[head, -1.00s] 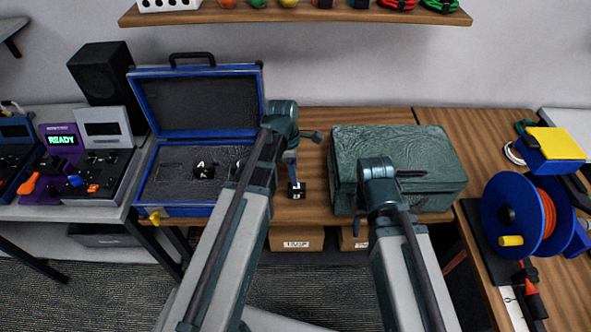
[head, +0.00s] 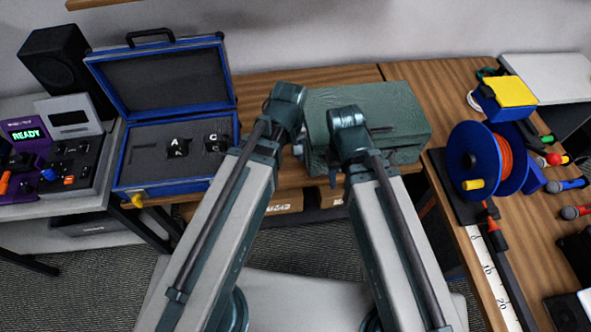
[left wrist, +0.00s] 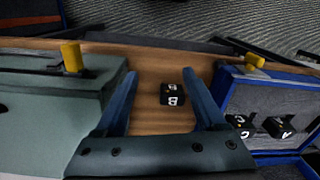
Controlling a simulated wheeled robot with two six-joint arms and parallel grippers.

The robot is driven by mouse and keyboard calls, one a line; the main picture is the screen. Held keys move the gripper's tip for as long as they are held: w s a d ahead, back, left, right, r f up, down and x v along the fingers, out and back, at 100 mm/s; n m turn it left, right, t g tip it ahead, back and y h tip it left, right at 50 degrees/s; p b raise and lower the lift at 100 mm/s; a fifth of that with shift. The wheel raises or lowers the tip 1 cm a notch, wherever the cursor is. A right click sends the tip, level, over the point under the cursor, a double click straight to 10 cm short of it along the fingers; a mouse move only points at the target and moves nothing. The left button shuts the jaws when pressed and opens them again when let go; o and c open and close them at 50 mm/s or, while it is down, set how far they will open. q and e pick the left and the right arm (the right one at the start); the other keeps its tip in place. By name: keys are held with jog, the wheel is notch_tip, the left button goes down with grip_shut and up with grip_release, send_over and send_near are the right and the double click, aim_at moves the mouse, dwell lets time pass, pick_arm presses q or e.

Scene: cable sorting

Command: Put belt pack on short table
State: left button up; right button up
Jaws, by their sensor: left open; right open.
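A small black belt pack marked B (left wrist: 172,94) stands on the wooden table (left wrist: 150,66) in the left wrist view. It lies between the lines of my left gripper's two spread fingers (left wrist: 160,80), with nothing visibly gripped. In the head view my left arm hides most or all of this pack. My left gripper (head: 298,132) is open there, beside the green case. Packs A (head: 177,147) and C (head: 215,142) sit in the foam of the open blue case (head: 175,187). My right gripper (head: 334,172) is open in front of the green case.
The closed green case (head: 400,118) stands on the wooden table, close to both grippers. A grey table with a purple READY device (head: 28,135) is at left. The right wooden table holds a blue cable reel (head: 475,150), a yellow-topped box (head: 510,92) and several microphones.

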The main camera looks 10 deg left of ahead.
pick_arm(q)
jog(key=s+d+m+y, duration=0.1)
jog(key=s+d+m, duration=0.2)
jog(key=m, duration=0.6)
jog(key=shift+s, duration=1.15)
jog(key=shift+d, duration=0.1)
